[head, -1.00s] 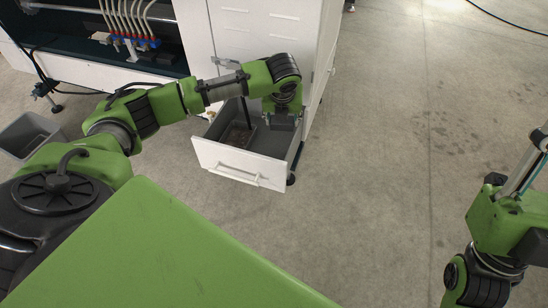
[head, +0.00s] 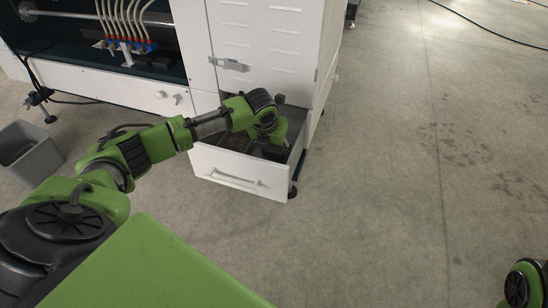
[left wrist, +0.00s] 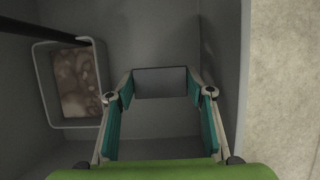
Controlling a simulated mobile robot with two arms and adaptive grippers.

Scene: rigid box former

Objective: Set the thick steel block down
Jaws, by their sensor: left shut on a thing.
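The thick steel block (left wrist: 160,82) is a dark grey rectangular piece. In the left wrist view it sits between the fingertips of my left gripper (left wrist: 160,90), which is shut on it. The gripper is down inside the open white drawer (head: 238,173) of the machine cabinet, over its grey floor (left wrist: 150,40). In the head view my wrist and the drawer front hide the block. I cannot tell whether the block touches the drawer floor. My right gripper is out of view.
A small open tray (left wrist: 103,95) with brownish contents stands in the drawer, left of the block in the left wrist view. The drawer's side wall (left wrist: 238,60) is close on the right. A grey bin (head: 30,150) stands on the floor at the left.

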